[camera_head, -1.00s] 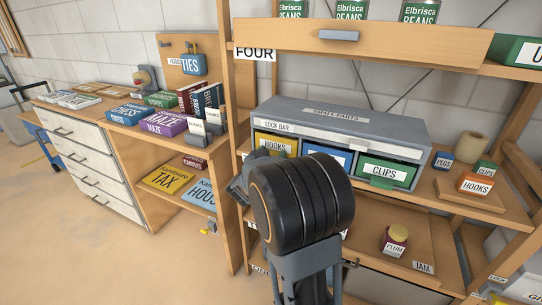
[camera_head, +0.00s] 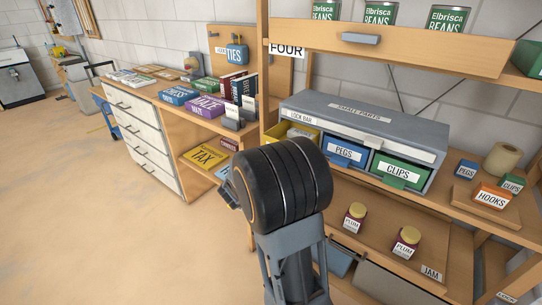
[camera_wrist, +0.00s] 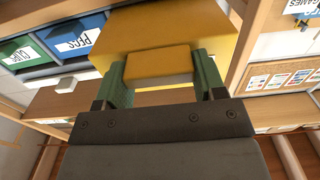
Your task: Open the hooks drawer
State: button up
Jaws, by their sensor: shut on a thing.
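The yellow drawer (camera_head: 292,132) of the grey small-parts cabinet (camera_head: 365,108) sticks out at the left end, its top partly uncovered. My arm hides its front and label in the head view. In the wrist view the yellow drawer front (camera_wrist: 190,30) fills the top middle. My gripper (camera_wrist: 160,75) is shut on its yellow handle (camera_wrist: 158,63), one green finger on each side. The blue PEGS drawer (camera_head: 343,152) and green CLIPS drawer (camera_head: 401,170) beside it are shut. The grey lock bar (camera_head: 365,137) runs above the drawers.
Two plum jam jars (camera_head: 405,243) stand on the shelf below. Small PEGS, CLIPS and HOOKS boxes (camera_head: 491,195) stand at right. The open floor (camera_head: 90,220) at left is clear.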

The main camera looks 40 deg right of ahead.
jog(key=shift+s+f, duration=0.1)
jog(key=o, duration=1.3)
jog(key=shift+a, duration=0.1)
jog(key=p+v, duration=0.1)
jog(key=v, duration=1.2)
jog(key=shift+s+a, duration=0.1)
jog(key=shift+a, duration=0.15)
